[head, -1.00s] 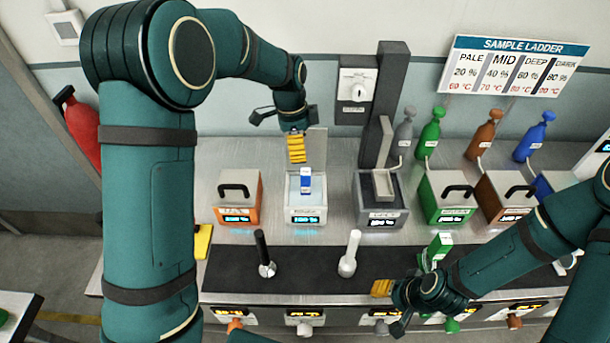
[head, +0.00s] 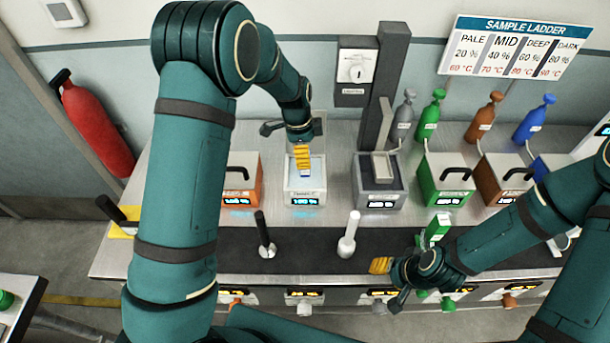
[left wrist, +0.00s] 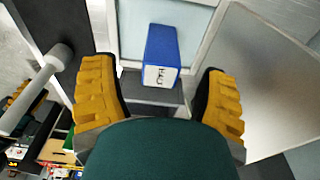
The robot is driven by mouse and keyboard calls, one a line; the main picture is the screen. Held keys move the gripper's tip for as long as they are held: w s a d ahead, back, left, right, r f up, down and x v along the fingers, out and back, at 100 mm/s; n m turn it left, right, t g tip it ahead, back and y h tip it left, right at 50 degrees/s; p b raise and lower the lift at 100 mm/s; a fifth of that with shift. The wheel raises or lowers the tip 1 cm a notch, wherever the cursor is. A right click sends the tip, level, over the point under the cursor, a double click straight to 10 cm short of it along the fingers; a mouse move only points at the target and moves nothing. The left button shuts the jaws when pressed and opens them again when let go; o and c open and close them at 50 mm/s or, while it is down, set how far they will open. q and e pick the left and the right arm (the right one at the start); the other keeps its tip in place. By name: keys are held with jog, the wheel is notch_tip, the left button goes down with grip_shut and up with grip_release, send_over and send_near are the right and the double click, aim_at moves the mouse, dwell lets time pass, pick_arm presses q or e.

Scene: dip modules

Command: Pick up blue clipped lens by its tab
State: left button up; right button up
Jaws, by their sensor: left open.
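The blue clipped lens shows in the left wrist view as a blue block (left wrist: 162,52) with a white, marked end. It stands in the white-walled bath (head: 304,198). In the head view, my left gripper (head: 303,158) hangs over this bath and hides most of the lens. In the left wrist view, the yellow-padded fingers of this gripper (left wrist: 160,100) are apart, with the lens ahead between them and no contact visible. My right gripper (head: 385,278) is low at the front of the bench, and its finger gap is unclear.
An orange bath (head: 243,178) stands left of the white one and a grey bath (head: 379,193) right. A tall dark post (head: 390,80) rises behind. A green-and-white piece (head: 437,230) is near my right arm. Black (head: 264,235) and white (head: 348,235) levers stand in front.

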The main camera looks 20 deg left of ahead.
aim_at(305, 173)
pick_arm(q)
jog(key=f, duration=0.3)
jog(key=shift+w+d+f, duration=0.1)
jog(key=shift+d+f, duration=0.1)
jog(key=shift+d, duration=0.05)
grip_shut()
